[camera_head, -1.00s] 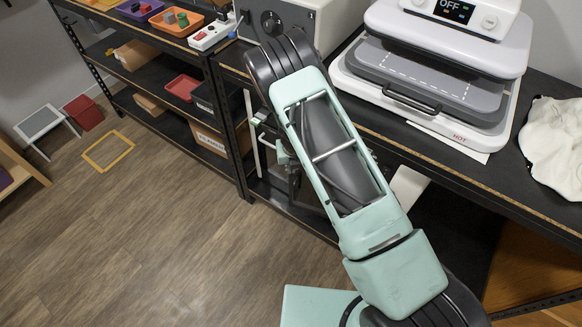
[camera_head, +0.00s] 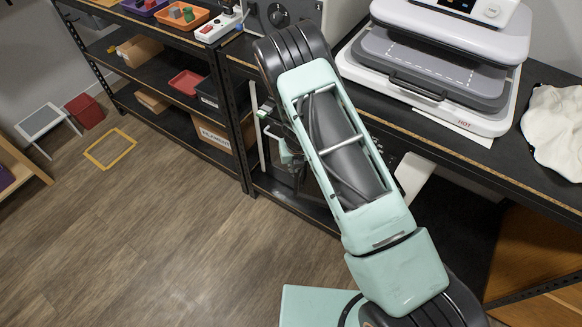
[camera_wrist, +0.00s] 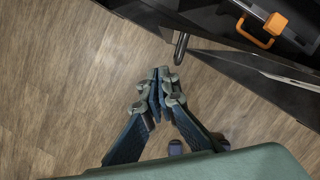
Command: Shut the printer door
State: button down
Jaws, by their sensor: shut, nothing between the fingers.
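The printer is a dark, open-fronted box at the upper right of the wrist view, with an orange part (camera_wrist: 268,28) inside it. Its dark door (camera_wrist: 240,70) appears swung open, standing out from the box, with a grey bar handle (camera_wrist: 181,46) at its near end. My gripper (camera_wrist: 160,82) is shut and empty over the wood floor. Its fingertips are a little below and left of the handle, apart from it in the picture. In the head view my arm hides most of the printer area, and the gripper is hard to make out there.
A heat press (camera_head: 440,60) stands on the black bench, with a white cloth (camera_head: 555,130) to its right. A grey box with a knob (camera_head: 280,16) stands behind my arm. A shelf unit at left holds trays, including a red one (camera_head: 186,84).

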jog(key=a+p+v, duration=0.1)
jog(key=p+v, duration=0.1)
jog(key=v, duration=0.8)
jog(key=s+d+f+n+g+h+b, duration=0.1)
jog(key=s+f+n+g+h+b, duration=0.25)
jog(key=s+f+n+b, duration=0.7)
jog(key=s+d+f+n+h+b, duration=0.1)
jog(key=s+d+f+n+h, duration=0.25)
jog(key=n, duration=0.55)
jog(key=s+d+f+n+h+b, duration=0.1)
jog(key=s+d+n+h, duration=0.1)
jog(key=s+d+n, duration=0.55)
jog(key=w+a+r+n+t+h+b, duration=0.15)
jog(key=w+n+t+h+b, duration=0.45)
jog(key=n, duration=1.5)
jog(key=w+a+n+t+y+b, duration=0.3)
jog(key=w+a+n+t+y, duration=0.15)
jog(key=a+n+t, duration=0.35)
jog(key=w+a+n+t+y+b, duration=0.2)
jog(key=w+a+n+t+y, duration=0.25)
jog(key=n, duration=0.55)
jog(key=a+b+x, duration=0.1)
jog(key=b+x, duration=0.2)
jog(key=x, duration=0.9)
jog(key=shift+w+y+b, duration=0.15)
jog(key=shift+y+b, duration=0.15)
jog(key=shift+b, duration=0.05)
jog(key=shift+a, duration=0.1)
